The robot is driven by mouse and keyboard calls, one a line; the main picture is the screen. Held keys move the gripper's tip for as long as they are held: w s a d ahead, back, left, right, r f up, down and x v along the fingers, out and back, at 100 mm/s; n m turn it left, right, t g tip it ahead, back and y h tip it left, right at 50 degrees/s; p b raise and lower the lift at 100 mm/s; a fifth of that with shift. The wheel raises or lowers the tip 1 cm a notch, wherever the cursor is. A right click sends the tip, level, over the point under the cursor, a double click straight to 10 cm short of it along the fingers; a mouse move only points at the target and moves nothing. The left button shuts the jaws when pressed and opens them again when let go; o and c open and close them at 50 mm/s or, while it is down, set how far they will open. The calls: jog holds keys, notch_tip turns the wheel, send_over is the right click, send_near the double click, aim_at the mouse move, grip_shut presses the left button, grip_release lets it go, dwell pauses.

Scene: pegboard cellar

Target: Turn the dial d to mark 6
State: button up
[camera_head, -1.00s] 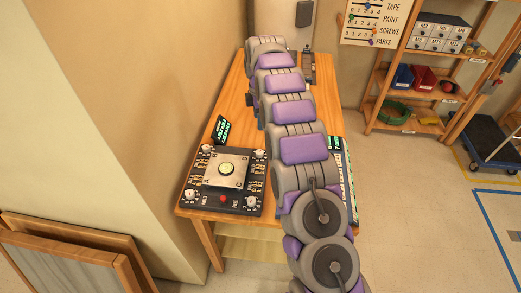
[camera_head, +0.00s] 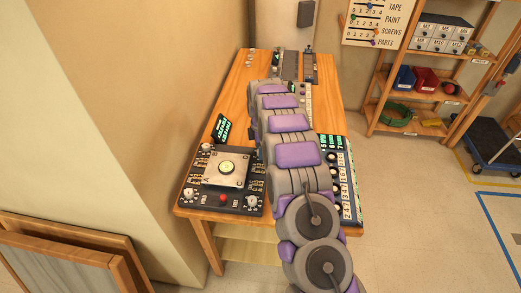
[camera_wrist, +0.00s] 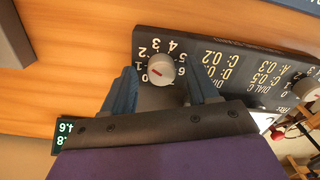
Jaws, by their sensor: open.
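In the wrist view a round white dial knob (camera_wrist: 161,69) with a red pointer line sits on a dark panel (camera_wrist: 215,55). White numbers, including 2 to 6, curve around it; the picture is turned, and I cannot tell exactly which mark the pointer meets. My gripper (camera_wrist: 160,82) is open, with one blue finger on each side of the knob. I cannot tell whether the fingers touch it. Printed lines naming dials with decimal values stand to the right; I cannot read the knob's own letter. In the head view my arm hides my gripper's fingers.
The wooden table (camera_head: 238,100) carries a control box (camera_head: 224,180) with a red button at the near left, a small green-lit display (camera_head: 221,128), a numbered panel (camera_head: 346,180) at the right, and dark panels (camera_head: 290,65) at the far end. A shelf (camera_head: 415,125) stands at the right.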

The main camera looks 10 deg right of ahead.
jog(key=shift+f, duration=0.15)
jog(key=c, duration=1)
jog(key=shift+c, duration=0.2)
